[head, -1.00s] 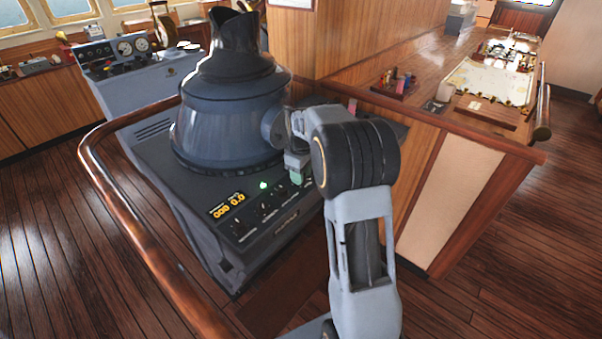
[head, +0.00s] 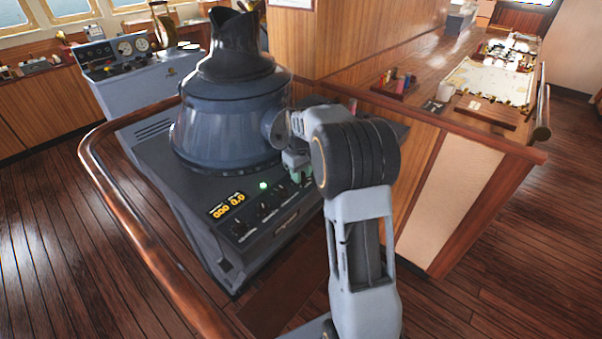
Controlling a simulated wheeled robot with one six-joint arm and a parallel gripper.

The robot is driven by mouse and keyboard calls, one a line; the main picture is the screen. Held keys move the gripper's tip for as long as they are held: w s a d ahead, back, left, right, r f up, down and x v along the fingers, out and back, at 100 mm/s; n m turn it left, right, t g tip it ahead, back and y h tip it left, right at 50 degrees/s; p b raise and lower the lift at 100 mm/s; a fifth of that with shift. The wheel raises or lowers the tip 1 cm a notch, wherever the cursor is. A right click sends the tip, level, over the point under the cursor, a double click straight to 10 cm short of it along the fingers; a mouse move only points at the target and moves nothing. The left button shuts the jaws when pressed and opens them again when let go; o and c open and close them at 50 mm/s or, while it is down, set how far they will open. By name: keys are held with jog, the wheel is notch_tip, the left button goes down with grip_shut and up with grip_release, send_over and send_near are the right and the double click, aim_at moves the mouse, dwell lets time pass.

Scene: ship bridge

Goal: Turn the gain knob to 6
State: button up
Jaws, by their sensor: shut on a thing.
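The radar console's sloping control panel (head: 270,215) is in the middle of the head view, with a row of small dark knobs along it. Orange digits (head: 228,205) glow at its left end, and a green lamp (head: 263,185) is lit above the knobs. My gripper (head: 301,173) is down at the right end of this row, its greenish fingertips shut on what appears to be the gain knob. That knob is hidden by the fingers and my wrist. The labels and the knob's pointer are too small to read.
A dark hooded viewer (head: 228,120) rises close behind the panel. A wooden handrail (head: 150,245) curves around the console's left and front. A wooden counter (head: 430,80) with a chart stands to the right. A grey instrument console (head: 145,75) is at the back left.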

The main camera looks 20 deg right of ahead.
jog(key=m, duration=0.6)
jog(key=shift+m, duration=3.1)
jog(key=o, duration=0.9)
jog(key=shift+o, duration=0.2)
jog(key=shift+r, duration=0.1)
notch_tip(320, 180, up, 14)
